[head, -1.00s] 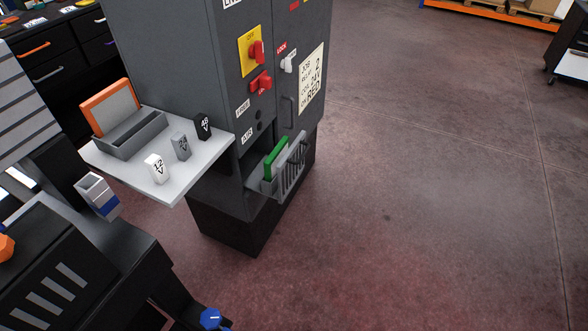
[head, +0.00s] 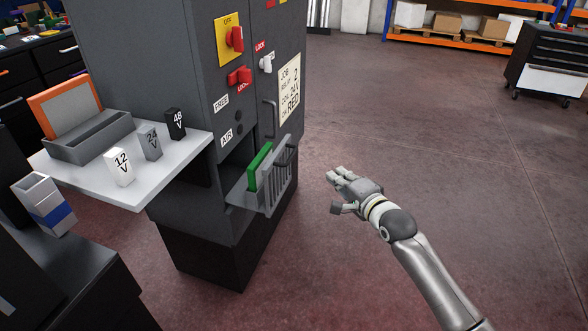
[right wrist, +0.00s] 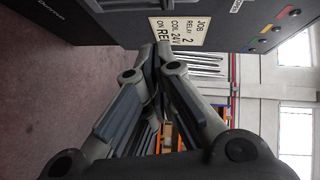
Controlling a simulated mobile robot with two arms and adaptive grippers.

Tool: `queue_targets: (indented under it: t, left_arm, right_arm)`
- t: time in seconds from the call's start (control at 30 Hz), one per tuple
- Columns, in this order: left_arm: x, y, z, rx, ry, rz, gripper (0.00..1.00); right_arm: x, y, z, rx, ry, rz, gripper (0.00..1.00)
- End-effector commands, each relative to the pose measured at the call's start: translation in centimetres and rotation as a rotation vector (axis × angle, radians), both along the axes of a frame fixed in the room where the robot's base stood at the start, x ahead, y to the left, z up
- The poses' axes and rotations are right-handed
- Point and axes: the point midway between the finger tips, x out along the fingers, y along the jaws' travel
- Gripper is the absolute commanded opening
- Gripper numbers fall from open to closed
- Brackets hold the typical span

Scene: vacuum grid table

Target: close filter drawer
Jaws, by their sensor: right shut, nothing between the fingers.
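The filter drawer (head: 280,178) sticks out from the lower front of the grey cabinet (head: 150,70). It has a grey slotted front, and a green filter panel (head: 259,167) stands upright in it. My right gripper (head: 338,190) is in the head view, to the right of the drawer and apart from it, over the open floor. Its fingers are shut and empty. In the right wrist view the closed fingers (right wrist: 157,50) point toward the cabinet face with its job label (right wrist: 178,32). My left gripper is not in view.
A side shelf (head: 95,185) at the cabinet's left holds white, grey and black voltage blocks and a grey tray (head: 90,138). A vertical handle (head: 269,118) sits above the drawer. A dark tool cart (head: 545,60) stands far right. The floor (head: 430,150) is clear.

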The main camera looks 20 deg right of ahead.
Motion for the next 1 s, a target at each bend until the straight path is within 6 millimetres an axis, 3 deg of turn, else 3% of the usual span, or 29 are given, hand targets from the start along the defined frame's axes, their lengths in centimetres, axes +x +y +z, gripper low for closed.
queue_targets:
  t: [0.1,0.27,0.77,1.0]
  left_arm:
    - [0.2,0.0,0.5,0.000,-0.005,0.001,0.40]
    - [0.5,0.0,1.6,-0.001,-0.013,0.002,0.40]
    - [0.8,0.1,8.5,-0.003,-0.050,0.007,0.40]
    - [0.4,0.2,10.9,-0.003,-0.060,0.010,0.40]
  right_arm:
    - [0.4,0.2,1.0,0.026,-0.016,0.004,0.00]
    - [1.9,0.5,0.8,0.027,-0.017,0.004,0.00]
    - [9.9,2.0,-0.4,0.025,-0.016,0.003,0.00]
    - [11.6,4.6,-1.1,0.026,-0.014,0.003,0.00]
